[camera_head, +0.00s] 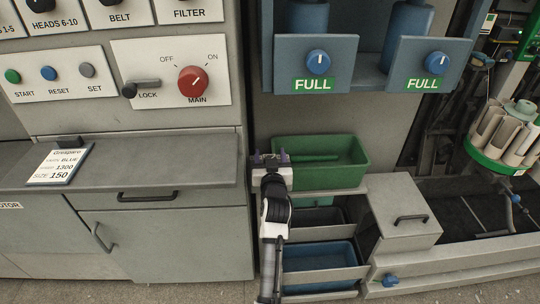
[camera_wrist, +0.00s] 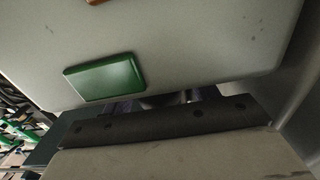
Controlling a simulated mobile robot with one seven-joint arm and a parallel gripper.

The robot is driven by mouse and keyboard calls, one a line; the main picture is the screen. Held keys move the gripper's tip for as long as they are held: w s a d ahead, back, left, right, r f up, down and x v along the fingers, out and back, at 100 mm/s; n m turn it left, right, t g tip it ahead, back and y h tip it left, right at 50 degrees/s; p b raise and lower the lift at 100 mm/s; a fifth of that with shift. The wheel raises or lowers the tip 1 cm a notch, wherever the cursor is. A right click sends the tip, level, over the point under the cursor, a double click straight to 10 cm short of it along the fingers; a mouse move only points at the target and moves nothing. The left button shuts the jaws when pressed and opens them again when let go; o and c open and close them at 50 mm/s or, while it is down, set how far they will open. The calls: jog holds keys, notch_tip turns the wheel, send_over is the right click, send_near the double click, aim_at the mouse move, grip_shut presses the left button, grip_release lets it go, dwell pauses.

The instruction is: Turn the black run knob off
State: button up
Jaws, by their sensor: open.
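No knob labelled RUN shows in either view. Black knobs stand at the top left of the head view, cut by the frame: one above the HEADS 6-10 label (camera_head: 41,4) and one above BELT (camera_head: 110,2). A black LOCK lever (camera_head: 140,88) sits beside the red MAIN knob (camera_head: 193,82), which has OFF and ON marks. My gripper (camera_head: 270,158) is open and seems empty, well below these panels, at the left end of the green bin. In the wrist view the fingers are mostly hidden behind a dark bar.
A grey counter (camera_head: 200,172) with a label card (camera_head: 60,163) lies left of my gripper. The green bin (camera_head: 345,178) and blue bin (camera_head: 320,282) are stacked right of my arm. Blue knobs (camera_head: 318,63) marked FULL hang above. The wrist view shows a green rectangle (camera_wrist: 104,77) on a pale surface.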

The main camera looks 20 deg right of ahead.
jog(key=c, duration=1)
